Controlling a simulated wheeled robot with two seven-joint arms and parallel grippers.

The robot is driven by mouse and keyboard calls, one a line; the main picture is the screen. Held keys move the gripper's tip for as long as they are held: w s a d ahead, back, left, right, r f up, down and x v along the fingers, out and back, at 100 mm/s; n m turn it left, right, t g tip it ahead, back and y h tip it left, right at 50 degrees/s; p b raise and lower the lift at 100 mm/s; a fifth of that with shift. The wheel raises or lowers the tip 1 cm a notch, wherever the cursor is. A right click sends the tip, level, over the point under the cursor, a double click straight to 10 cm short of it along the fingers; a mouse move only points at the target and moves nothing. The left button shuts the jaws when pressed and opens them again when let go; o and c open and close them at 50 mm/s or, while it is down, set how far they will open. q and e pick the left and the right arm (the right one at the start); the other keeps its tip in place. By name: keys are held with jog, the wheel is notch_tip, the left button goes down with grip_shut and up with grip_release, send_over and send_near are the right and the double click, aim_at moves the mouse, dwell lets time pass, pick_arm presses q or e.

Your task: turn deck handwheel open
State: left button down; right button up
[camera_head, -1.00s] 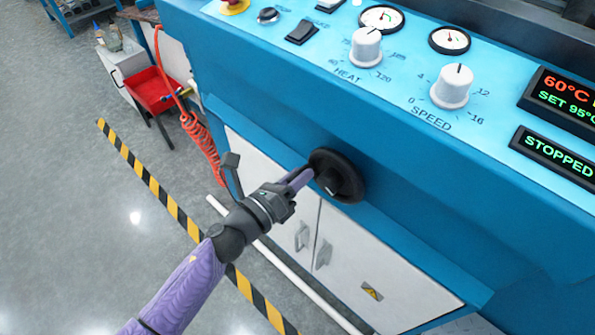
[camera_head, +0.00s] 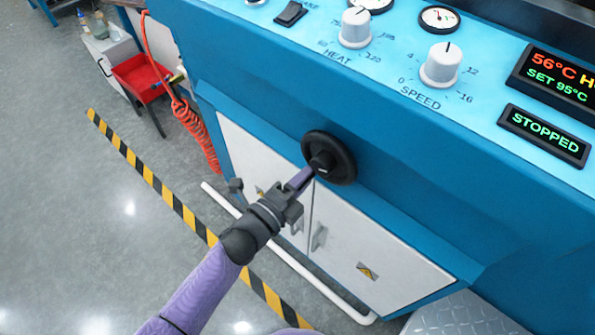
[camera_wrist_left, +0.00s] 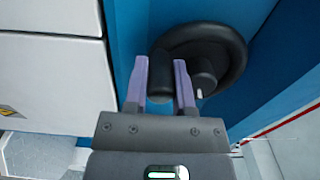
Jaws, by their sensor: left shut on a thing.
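The black handwheel (camera_head: 343,152) sits on the blue front face of the machine, below the control deck. In the left wrist view the handwheel (camera_wrist_left: 238,50) shows as a thick dark ring with a hub and a dark crank handle (camera_wrist_left: 160,86). My left gripper (camera_head: 308,176) is at the lower left of the wheel in the head view. In the left wrist view its two purple fingers (camera_wrist_left: 160,80) stand on either side of the handle, shut on it. The fingers hide part of the handle. My right gripper is not in view.
The deck above carries the HEAT knob (camera_head: 355,28), SPEED knob (camera_head: 440,66) and a STOPPED display (camera_head: 545,136). White cabinet doors (camera_head: 365,250) are below the wheel. A coiled red hose (camera_head: 195,130) hangs at left. Striped floor tape (camera_head: 150,180) crosses clear floor.

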aim_at(334, 184)
pick_arm(q)
jog(key=d+n+p, duration=0.1)
jog(key=n, duration=0.2)
jog(key=s+d+n, duration=0.1)
jog(key=n, duration=0.2)
jog(key=s+d+n+p, duration=0.1)
jog(key=n, duration=0.2)
jog(key=shift+s+d+f+p, duration=0.15)
jog(key=shift+s+p, duration=0.1)
jog(key=shift+p, duration=0.1)
jog(key=shift+s+d+n, duration=0.2)
jog(key=shift+d+n, duration=0.05)
jog(key=shift+n, duration=0.65)
jog(key=shift+d+p, duration=0.1)
jog(key=shift+p, duration=0.2)
jog(key=c, duration=0.7)
grip_release()
